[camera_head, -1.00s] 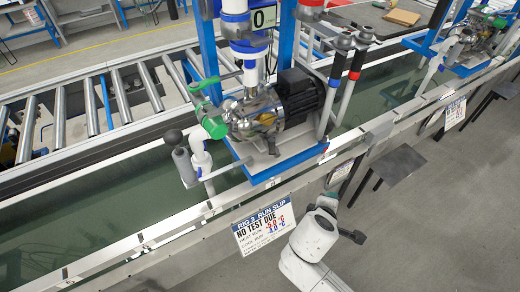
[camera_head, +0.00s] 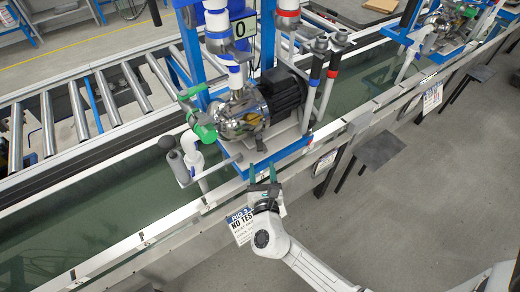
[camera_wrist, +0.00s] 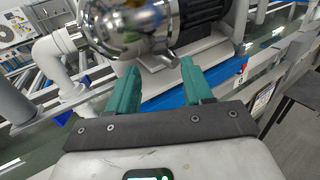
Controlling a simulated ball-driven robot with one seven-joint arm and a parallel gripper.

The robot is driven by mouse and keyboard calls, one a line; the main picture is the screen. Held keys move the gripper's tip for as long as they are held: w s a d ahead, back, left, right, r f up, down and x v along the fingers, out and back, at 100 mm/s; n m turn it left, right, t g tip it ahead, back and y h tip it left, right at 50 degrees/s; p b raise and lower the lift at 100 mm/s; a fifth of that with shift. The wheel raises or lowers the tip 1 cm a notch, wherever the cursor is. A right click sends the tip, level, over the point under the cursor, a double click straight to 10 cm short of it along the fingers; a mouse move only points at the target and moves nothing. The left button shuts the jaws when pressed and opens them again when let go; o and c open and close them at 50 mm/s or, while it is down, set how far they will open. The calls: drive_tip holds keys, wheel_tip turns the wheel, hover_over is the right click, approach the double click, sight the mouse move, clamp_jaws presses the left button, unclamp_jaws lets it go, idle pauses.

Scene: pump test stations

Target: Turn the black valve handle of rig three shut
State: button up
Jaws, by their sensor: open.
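Rig three carries a shiny metal pump (camera_head: 240,115) with a black motor (camera_head: 283,95) on a blue-edged base (camera_head: 285,155). Left of the pump, a black round knob (camera_head: 167,142) sits by grey and white pipework. Right of the motor stands a pipe with a black sleeve (camera_head: 316,67), beside a red-banded one. I cannot tell which black part is the valve handle. My gripper (camera_head: 262,174) is open and empty at the base's front edge, fingers pointing toward the rig. In the wrist view, the open teal fingers (camera_wrist: 158,72) are below the pump, touching neither black part.
A run slip sign (camera_head: 240,226) hangs on the trough's front, partly behind my arm.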

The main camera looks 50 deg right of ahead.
sight(260, 151)
drive_tip(key=x, duration=0.7)
drive_tip(key=shift+w+d, duration=0.15)
drive_tip(key=shift+d, duration=0.1)
clamp_jaws()
